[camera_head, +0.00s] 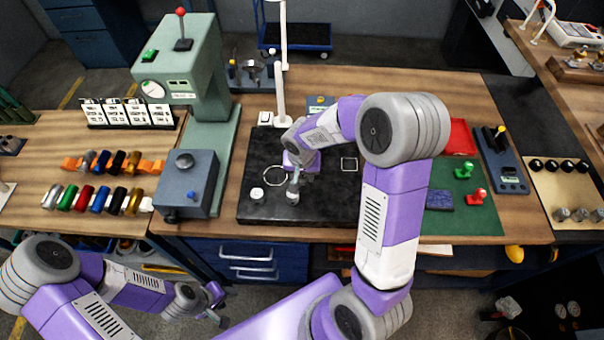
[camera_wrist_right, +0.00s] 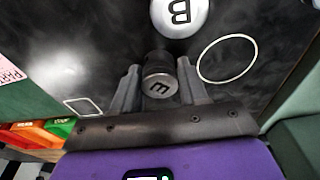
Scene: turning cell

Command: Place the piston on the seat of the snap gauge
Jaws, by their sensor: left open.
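A dark metal cylinder marked with a letter, which looks like the piston (camera_wrist_right: 158,66), stands between the fingers of my right gripper (camera_wrist_right: 158,82) in the right wrist view. The fingers lie close along both its sides; I cannot tell whether they press on it. In the head view my right gripper (camera_head: 296,182) points down over the black plate (camera_head: 325,205), with the piston's silver end (camera_head: 293,197) below it. My left gripper (camera_head: 217,302) is open and low at the left, in front of the bench. I cannot make out the snap gauge for certain.
A pale disc marked B (camera_wrist_right: 180,14) and a drawn white circle (camera_wrist_right: 227,59) lie near the piston. A green press (camera_head: 190,75) and blue-grey box (camera_head: 186,183) stand left of the plate. A blue stand with metal parts (camera_head: 250,72) is behind.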

